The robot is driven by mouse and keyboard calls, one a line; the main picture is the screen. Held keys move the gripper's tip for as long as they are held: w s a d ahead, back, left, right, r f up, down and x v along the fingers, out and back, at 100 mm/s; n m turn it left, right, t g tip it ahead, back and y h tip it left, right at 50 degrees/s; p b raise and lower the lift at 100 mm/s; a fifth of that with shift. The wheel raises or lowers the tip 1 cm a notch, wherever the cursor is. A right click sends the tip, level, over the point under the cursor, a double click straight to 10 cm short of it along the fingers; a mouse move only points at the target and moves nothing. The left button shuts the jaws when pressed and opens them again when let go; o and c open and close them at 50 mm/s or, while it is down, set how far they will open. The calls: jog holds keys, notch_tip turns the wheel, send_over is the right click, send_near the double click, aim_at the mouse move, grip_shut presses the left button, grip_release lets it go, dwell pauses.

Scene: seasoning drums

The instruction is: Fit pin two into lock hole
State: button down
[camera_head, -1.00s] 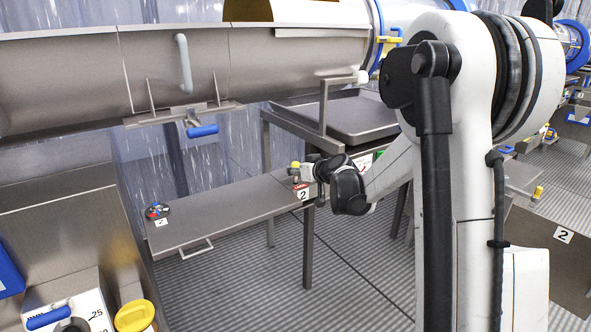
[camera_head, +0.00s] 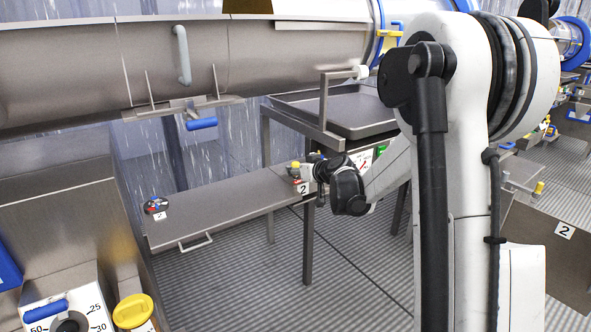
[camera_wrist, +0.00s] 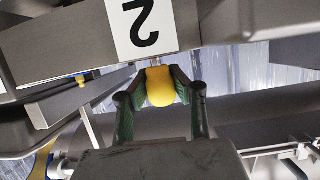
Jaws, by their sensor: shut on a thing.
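A pin with a rounded yellow knob (camera_wrist: 161,86) is held between the two green-lined fingers of my gripper (camera_wrist: 162,95) in the wrist view. A short bit of its metal shaft shows beyond the knob, at a metal part with an upside-down "2" label (camera_wrist: 141,28). Whether the shaft sits in a hole is hidden. In the head view my gripper (camera_head: 309,171) is at the right end of the low metal bench (camera_head: 225,212), by a small "2" label (camera_head: 303,188). A yellow knob (camera_head: 295,165) shows there, small.
A large steel drum (camera_head: 170,65) with a blue-handled latch (camera_head: 202,124) hangs over the bench. A metal tray (camera_head: 345,113) stands behind my gripper. A red, blue and black round item (camera_head: 156,205) lies at the bench's left end. The bench's middle is clear.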

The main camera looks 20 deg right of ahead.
jog(key=shift+f, duration=0.45)
jog(key=c, duration=1.5)
grip_release()
jog(key=v, duration=1.2)
jog(key=shift+d, duration=0.1)
jog(key=s+a+r+g+p, duration=0.2)
jog(key=s+a+r, duration=0.1)
jog(key=s+a, duration=0.4)
jog(key=s+a+r+g+p, duration=0.2)
jog(key=s+a+r, duration=0.1)
jog(key=s+a, duration=0.4)
jog(key=s+a+g+p, duration=0.1)
jog(key=s, duration=0.5)
jog(key=s+a+m+h+p, duration=0.1)
jog(key=s, duration=0.6)
jog(key=s+a+g+h+p, duration=0.1)
jog(key=s+p, duration=0.1)
jog(key=s, duration=0.4)
jog(key=shift+s+a+r+m+g, duration=0.25)
jog(key=shift+s+m+g, duration=0.05)
